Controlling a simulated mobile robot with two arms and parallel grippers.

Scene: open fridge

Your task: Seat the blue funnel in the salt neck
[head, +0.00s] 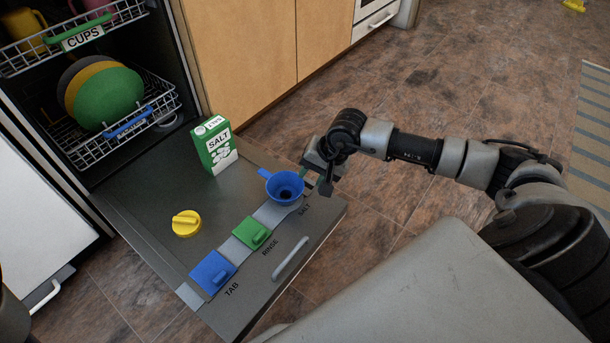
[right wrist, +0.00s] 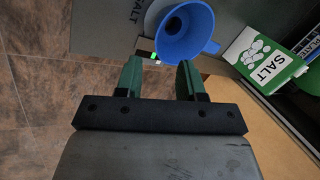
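The blue funnel (head: 285,186) stands at the SALT end of the open door's strip, wide mouth up. Its spout and the salt neck are hidden beneath it, so I cannot tell how deep it sits. My right gripper (head: 316,178) is just right of the funnel, close to its rim. In the right wrist view, my right gripper (right wrist: 160,75) has its two green fingers apart with nothing between them, and the funnel (right wrist: 185,40) lies just beyond the tips. My left gripper is not in view.
A green salt box (head: 215,147) stands on the door (head: 150,205) behind the funnel. A yellow cap (head: 186,223) lies to the left. A green RINSE lid (head: 252,232) and a blue TAB lid (head: 212,271) line the strip. Racks (head: 150,115) hold dishes at upper left.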

